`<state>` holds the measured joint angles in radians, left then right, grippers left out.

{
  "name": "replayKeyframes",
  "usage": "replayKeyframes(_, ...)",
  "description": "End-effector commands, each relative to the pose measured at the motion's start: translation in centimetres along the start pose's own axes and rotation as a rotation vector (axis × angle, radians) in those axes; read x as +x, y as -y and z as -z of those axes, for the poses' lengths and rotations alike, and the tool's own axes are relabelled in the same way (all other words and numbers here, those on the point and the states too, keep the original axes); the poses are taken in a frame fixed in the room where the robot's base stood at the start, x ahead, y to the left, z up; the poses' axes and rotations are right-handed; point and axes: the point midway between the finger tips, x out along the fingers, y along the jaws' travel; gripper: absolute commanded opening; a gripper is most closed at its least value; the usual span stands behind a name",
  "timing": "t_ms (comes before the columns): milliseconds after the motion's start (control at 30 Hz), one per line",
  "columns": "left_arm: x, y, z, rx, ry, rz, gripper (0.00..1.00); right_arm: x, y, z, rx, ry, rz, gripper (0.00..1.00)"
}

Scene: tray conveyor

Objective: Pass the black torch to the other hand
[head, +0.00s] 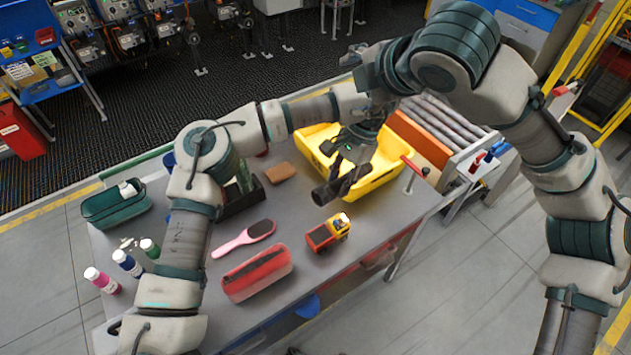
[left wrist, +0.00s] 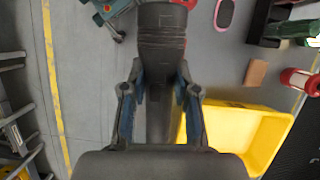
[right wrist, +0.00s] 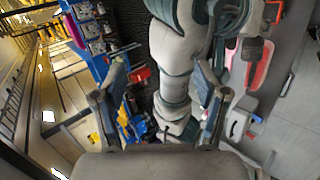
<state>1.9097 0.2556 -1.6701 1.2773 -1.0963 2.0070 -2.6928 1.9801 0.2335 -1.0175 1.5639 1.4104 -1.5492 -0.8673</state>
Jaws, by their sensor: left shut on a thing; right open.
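The black torch (head: 338,187) is held above the table's far right part, in front of the yellow tray. My left gripper (head: 348,160) is shut on it, and the torch slants down to the left in the head view. In the left wrist view the torch (left wrist: 162,48) stands between the two fingers, its wide end away from the palm. My right gripper (head: 362,74) is above and behind the left one, apart from the torch. In the right wrist view its fingers (right wrist: 163,78) are spread, with my left arm beyond them.
The yellow tray (head: 388,172) lies below the grippers beside the roller conveyor (head: 440,118). The grey table (head: 205,240) also bears a toy truck (head: 328,233), a red case (head: 257,274), a pink brush (head: 244,238), several bottles (head: 127,262) and a green case (head: 115,207).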

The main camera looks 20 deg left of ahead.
Motion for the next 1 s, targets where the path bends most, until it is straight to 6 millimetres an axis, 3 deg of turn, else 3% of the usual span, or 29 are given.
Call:
replayKeyframes(33, 0.0, 0.0, 0.0, 0.0, 0.0, 0.0, 0.0, 0.0, 1.8, 2.8, -0.088, 0.012, 0.073, 0.73)
replayKeyframes(100, 0.0, 0.0, 0.1, 0.0, 0.001, 0.0, 0.0, -0.1, 4.8, 5.8, -0.205, 0.038, 0.184, 0.73)
replayKeyframes(233, 0.0, 0.1, 0.1, 0.0, 0.001, 0.0, 0.0, 1.5, 10.2, 9.1, -0.353, 0.119, 0.379, 0.73)
replayKeyframes(400, 0.0, 0.1, 0.2, 0.0, 0.001, -0.001, 0.0, 5.1, 13.7, 9.6, -0.347, 0.206, 0.487, 0.73)
replayKeyframes(667, 0.0, 0.0, 0.1, 0.0, 0.001, 0.0, 0.0, 7.6, 15.6, 9.0, -0.338, 0.237, 0.514, 0.73)
replayKeyframes(1000, 0.0, 0.0, 0.1, 0.0, 0.001, 0.0, 0.0, 13.2, 18.5, 7.0, -0.337, 0.235, 0.512, 0.73)
